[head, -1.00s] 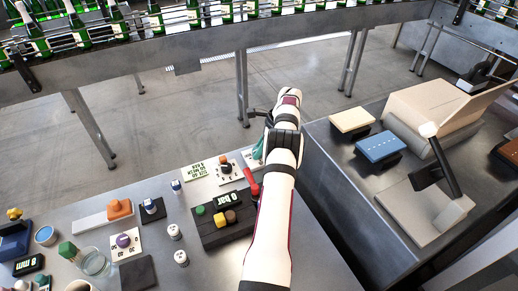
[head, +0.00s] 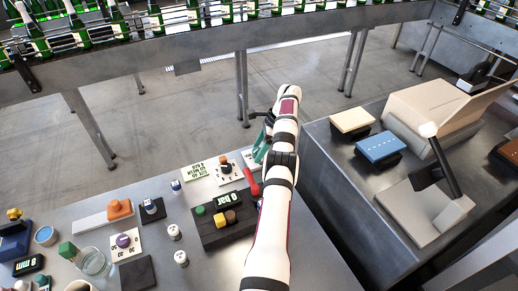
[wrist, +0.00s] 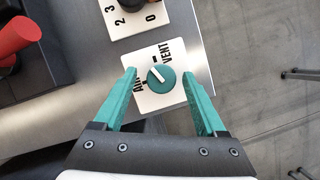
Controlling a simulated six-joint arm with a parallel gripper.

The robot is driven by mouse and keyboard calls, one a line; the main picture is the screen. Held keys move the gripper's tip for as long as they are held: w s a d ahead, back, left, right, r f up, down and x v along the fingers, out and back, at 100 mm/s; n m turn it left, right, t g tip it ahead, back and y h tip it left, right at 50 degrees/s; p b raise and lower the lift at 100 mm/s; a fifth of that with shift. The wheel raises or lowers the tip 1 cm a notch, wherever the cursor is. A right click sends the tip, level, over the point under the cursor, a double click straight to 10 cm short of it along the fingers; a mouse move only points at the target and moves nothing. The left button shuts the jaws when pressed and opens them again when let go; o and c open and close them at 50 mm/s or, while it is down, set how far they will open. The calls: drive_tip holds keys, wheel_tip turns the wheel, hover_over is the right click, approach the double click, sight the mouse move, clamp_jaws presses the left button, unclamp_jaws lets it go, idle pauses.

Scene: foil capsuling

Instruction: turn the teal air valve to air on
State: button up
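The teal air valve (wrist: 161,77) is a round knob with a white pointer bar on a white plate (wrist: 177,101). The plate's lettering reads VENT on the right and a partly hidden AIR word on the left. The white bar slants from upper left to lower right. My gripper (wrist: 160,82) has teal fingers spread wide in the wrist view, one on each side of the knob, with gaps on both sides. It holds nothing. In the head view my gripper (head: 262,146) hangs over the bench's far edge, and the valve is hidden.
A numbered plate with a dark knob (wrist: 128,5) lies beside the valve. A red handle (wrist: 17,36) stands on a dark control box (head: 222,218) nearby. The bench edge drops to open floor just beyond the valve. Another metal bench stands to the right.

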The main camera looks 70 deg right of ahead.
drive_tip(key=v, duration=0.4)
drive_tip(key=shift+w+a+r, duration=0.2)
drive_tip(key=shift+a+r, duration=0.1)
drive_tip(key=shift+r, duration=0.25)
drive_tip(key=s+a+r, duration=0.2)
drive_tip(key=s+r, duration=0.4)
drive_tip(key=s, duration=0.4)
drive_tip(key=shift+s+a, duration=0.15)
drive_tip(key=shift+s, duration=0.1)
drive_tip(key=shift+r, duration=0.1)
